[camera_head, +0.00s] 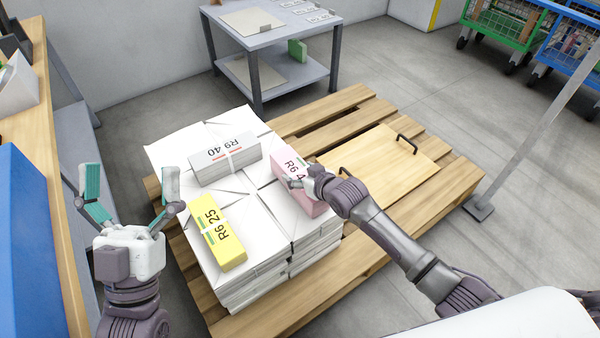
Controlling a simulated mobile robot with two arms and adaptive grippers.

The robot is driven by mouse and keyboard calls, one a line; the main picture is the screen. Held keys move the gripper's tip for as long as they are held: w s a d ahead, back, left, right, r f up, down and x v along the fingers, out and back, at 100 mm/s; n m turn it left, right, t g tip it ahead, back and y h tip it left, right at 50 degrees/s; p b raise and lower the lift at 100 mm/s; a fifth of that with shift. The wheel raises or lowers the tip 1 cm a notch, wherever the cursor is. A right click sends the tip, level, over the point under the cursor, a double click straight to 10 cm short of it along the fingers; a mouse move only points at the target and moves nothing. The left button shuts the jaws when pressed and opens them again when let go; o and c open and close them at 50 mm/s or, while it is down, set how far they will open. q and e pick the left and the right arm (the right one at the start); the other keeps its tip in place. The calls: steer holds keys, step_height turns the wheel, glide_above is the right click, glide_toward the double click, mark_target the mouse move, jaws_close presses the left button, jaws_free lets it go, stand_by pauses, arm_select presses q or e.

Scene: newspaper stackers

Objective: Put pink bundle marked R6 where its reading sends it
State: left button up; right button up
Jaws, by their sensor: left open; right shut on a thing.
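The pink bundle (290,163) lies on the right side of the stacked white paper (262,283), its label showing "R6" and a partly hidden digit that looks like 4. My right gripper (297,184) is shut on this bundle, reaching in from the right and covering part of its label. The bundle appears to touch or sit just at the stack top; I cannot tell exactly. My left gripper (130,192) is open and empty at the left, beside the stack, fingers pointing up.
A yellow bundle "R6 25" (212,222) and a white bundle "R9 40" (222,162) lie on the stack. A wooden board with two handles (385,155) lies on the pallet (450,195). A grey table (262,38) stands behind. Wheeled cages (500,30) and a post (535,120) are right.

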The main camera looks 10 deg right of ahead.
steer(key=shift+w, duration=0.1)
stand_by(0.5)
steer(key=o, duration=1.8)
steer(key=shift+o, duration=0.5)
steer(key=shift+f, duration=0.15)
steer(key=shift+s+f, duration=0.2)
steer(key=shift+f, duration=0.05)
steer(key=v, duration=1.2)
steer(key=shift+r, duration=0.25)
